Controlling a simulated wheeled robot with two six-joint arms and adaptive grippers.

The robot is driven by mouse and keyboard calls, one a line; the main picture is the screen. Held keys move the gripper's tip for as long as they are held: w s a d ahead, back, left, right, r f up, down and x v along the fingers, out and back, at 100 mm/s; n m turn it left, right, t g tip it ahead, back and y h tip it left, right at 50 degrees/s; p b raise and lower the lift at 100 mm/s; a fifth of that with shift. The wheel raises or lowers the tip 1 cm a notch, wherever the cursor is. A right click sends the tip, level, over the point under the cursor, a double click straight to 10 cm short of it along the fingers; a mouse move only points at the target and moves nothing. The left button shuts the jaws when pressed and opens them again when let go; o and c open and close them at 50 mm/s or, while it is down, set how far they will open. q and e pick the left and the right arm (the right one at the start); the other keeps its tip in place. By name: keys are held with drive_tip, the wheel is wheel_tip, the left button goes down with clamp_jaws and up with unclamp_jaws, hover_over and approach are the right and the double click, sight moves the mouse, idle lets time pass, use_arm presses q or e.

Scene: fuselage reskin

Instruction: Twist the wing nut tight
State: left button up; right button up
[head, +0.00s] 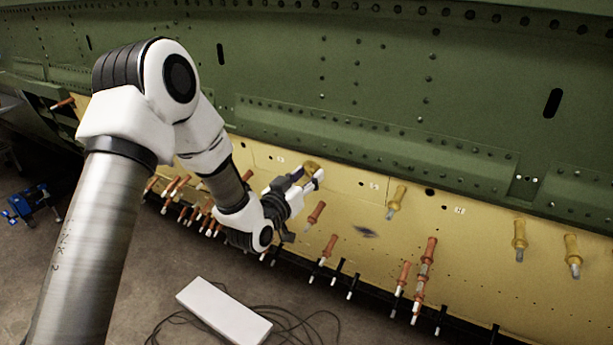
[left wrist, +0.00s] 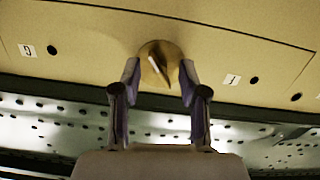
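The wing nut is on a round brass-coloured fastener (left wrist: 160,58) on the yellow skin panel, with a pale, slanted bar across its middle. In the head view the fastener (head: 311,167) is partly hidden behind my left gripper (head: 305,183). In the left wrist view the two fingers of my left gripper (left wrist: 159,75) stand on either side of the fastener. A narrow gap shows beside each fingertip, so the gripper looks open around it. My right gripper is not in view.
The yellow panel (head: 345,210) holds several orange and yellow pin fasteners, such as a yellow one (head: 397,198) and an orange one (head: 316,213). The green fuselage skin (head: 370,80) lies above. A white box (head: 224,310) and cables lie on the floor.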

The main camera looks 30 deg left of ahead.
use_arm(q)
clamp_jaws()
drive_tip(key=shift+f+m, duration=0.1)
drive_tip(key=shift+m, duration=0.3)
drive_tip(key=shift+m+y+b, duration=0.3)
drive_tip(key=shift+m+b, duration=0.4)
drive_tip(key=shift+m, duration=0.4)
drive_tip(key=shift+d+m+y+b, duration=0.1)
drive_tip(key=shift+m+y+b, duration=0.4)
drive_tip(key=shift+m, duration=1.3)
drive_tip(key=shift+o, duration=1)
unclamp_jaws()
